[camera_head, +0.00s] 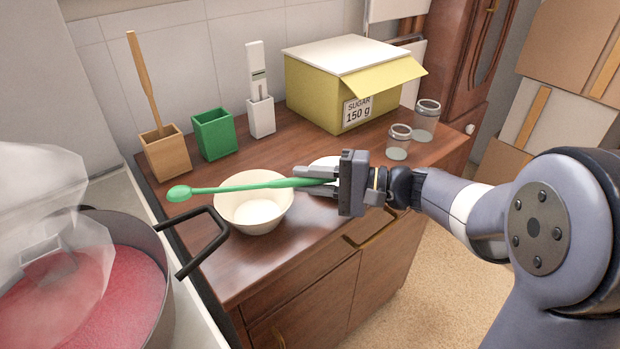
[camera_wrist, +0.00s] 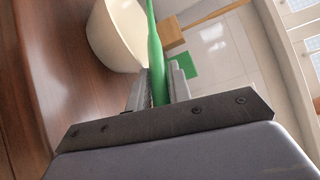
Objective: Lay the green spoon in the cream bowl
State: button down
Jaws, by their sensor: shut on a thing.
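The green spoon (camera_head: 235,187) is held by the end of its handle in my gripper (camera_head: 312,178), which is shut on it. The spoon lies about level, its head pointing left. In the head view its shaft crosses over the cream bowl (camera_head: 254,215), and its head is beyond the bowl's left rim. The bowl stands upright on the wooden dresser top and looks empty. In the wrist view the spoon handle (camera_wrist: 154,50) runs up between the fingers, with the bowl (camera_wrist: 117,35) beside it on the left. I cannot tell the exact height of the spoon above the rim.
A pot (camera_head: 130,290) of red contents with a black handle (camera_head: 215,245) stands at the left. Behind are a wooden holder (camera_head: 165,153), a green holder (camera_head: 214,135), a white holder (camera_head: 261,117) and a yellow sugar box (camera_head: 325,95). A white dish (camera_head: 326,161) is partly hidden behind my gripper. Glass jars (camera_head: 399,140) stand right.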

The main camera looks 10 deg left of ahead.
jog(key=shift+f, duration=0.35)
jog(key=c, duration=1.2)
grip_release()
jog(key=d, duration=1)
jog(key=shift+d+r, duration=0.4)
jog(key=shift+r, duration=0.05)
jog(key=shift+s+a, duration=0.1)
jog(key=shift+a, duration=0.05)
jog(key=a, duration=1)
jog(key=shift+a+f, duration=0.35)
jog(key=shift+f, duration=0.05)
jog(key=shift+d+r, duration=0.1)
jog(key=shift+r, duration=0.35)
